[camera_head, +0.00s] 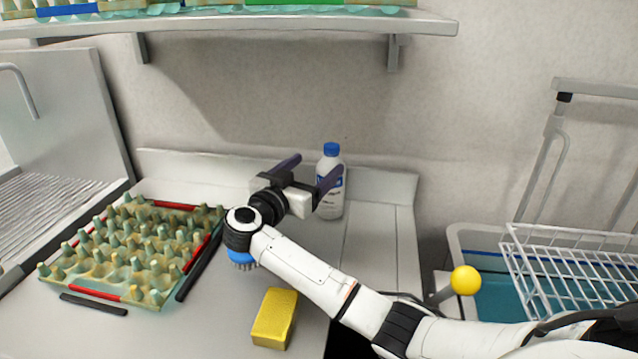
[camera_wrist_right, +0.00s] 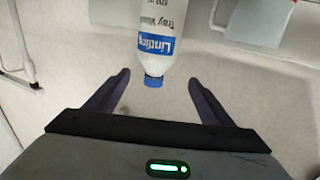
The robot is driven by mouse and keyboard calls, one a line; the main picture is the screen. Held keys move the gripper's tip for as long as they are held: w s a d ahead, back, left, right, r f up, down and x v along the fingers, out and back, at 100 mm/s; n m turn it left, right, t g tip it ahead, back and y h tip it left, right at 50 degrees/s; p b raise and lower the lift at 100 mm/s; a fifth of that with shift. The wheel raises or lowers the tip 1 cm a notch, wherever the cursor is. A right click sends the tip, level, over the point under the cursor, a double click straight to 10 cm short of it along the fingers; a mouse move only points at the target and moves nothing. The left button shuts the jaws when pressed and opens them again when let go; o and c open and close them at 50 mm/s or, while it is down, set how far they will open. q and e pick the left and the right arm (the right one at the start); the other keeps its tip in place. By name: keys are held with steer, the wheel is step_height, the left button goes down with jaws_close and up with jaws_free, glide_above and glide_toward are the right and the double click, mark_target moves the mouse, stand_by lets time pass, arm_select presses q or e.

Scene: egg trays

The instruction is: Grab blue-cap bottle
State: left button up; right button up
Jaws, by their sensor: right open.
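The blue-cap bottle (camera_head: 332,207) stands upright at the back of the counter, against the low back wall. It is white with a blue and white label. My right gripper (camera_head: 312,168) is open, and its dark fingers reach toward the bottle's upper part; one finger overlaps the bottle in the head view. In the right wrist view, the bottle (camera_wrist_right: 163,38) appears cap-down in the picture. Its blue cap lies roughly between the tips of the open gripper (camera_wrist_right: 159,78), with clear gaps on both sides. My left gripper is not in view.
An egg tray (camera_head: 130,262) with red strips lies left on the counter. A yellow sponge (camera_head: 274,318) lies in front, and a blue brush (camera_head: 242,261) is partly hidden under my right wrist. A shelf (camera_head: 250,25) hangs above. A wire rack (camera_head: 575,262) and yellow ball (camera_head: 466,280) are right.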

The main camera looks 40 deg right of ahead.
steer(key=d+f, duration=0.1)
steer(key=f, duration=0.1)
steer(key=d+f+b, duration=0.1)
steer(key=f, duration=0.3)
steer(key=shift+d+f, duration=0.15)
steer(key=shift+d, duration=0.25)
steer(key=b+x, duration=0.4)
steer(key=shift+f, duration=0.1)
steer(key=shift+w+d+r, duration=0.15)
steer(key=shift+d+r, duration=0.05)
steer(key=shift+d, duration=0.15)
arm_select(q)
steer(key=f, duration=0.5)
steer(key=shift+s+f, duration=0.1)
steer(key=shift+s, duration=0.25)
arm_select(e)
steer(key=c, duration=1.3)
steer(key=shift+r, duration=0.15)
steer(key=shift+c, duration=1.1)
